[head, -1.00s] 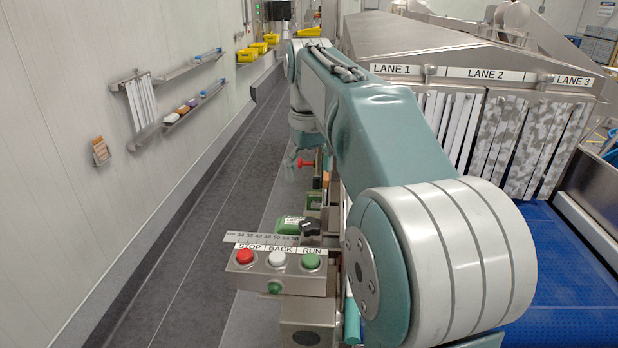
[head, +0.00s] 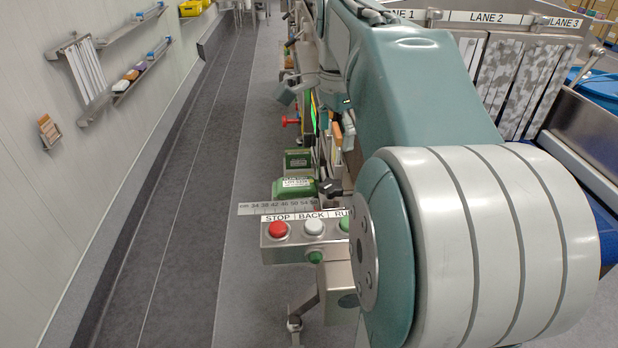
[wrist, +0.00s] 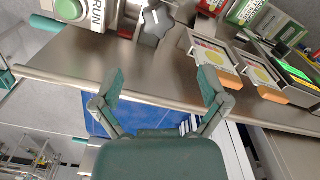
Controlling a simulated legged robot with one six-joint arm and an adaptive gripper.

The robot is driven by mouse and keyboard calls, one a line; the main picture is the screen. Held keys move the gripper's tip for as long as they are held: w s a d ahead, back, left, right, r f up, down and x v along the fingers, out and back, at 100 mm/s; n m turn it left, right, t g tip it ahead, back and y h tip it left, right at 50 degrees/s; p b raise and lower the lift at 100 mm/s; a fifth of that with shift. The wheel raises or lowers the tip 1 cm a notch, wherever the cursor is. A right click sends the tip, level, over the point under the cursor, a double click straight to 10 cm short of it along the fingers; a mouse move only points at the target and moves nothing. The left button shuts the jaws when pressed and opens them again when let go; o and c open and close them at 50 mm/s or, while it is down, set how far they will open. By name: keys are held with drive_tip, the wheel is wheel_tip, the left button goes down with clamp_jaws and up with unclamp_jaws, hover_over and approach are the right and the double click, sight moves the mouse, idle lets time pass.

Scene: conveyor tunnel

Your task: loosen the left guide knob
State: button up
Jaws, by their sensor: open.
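The steel panel edge lies behind the fingers. In the head view my arm hides part of the machine.
The button box (head: 290,251) has a red STOP (head: 278,229), a white BACK (head: 313,227) and a partly covered green RUN button. Green boxes (head: 294,188) stand behind the scale. Orange-edged cards (wrist: 212,55) lie right of the knob. Floor is clear at left.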

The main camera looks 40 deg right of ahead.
sight(331, 184)
drive_tip(key=shift+m, duration=0.6)
wheel_tip(331, 184, down, 11)
drive_tip(key=shift+s+a+r, duration=0.1)
drive_tip(key=shift+s+a, duration=0.05)
drive_tip(key=c, duration=1.2)
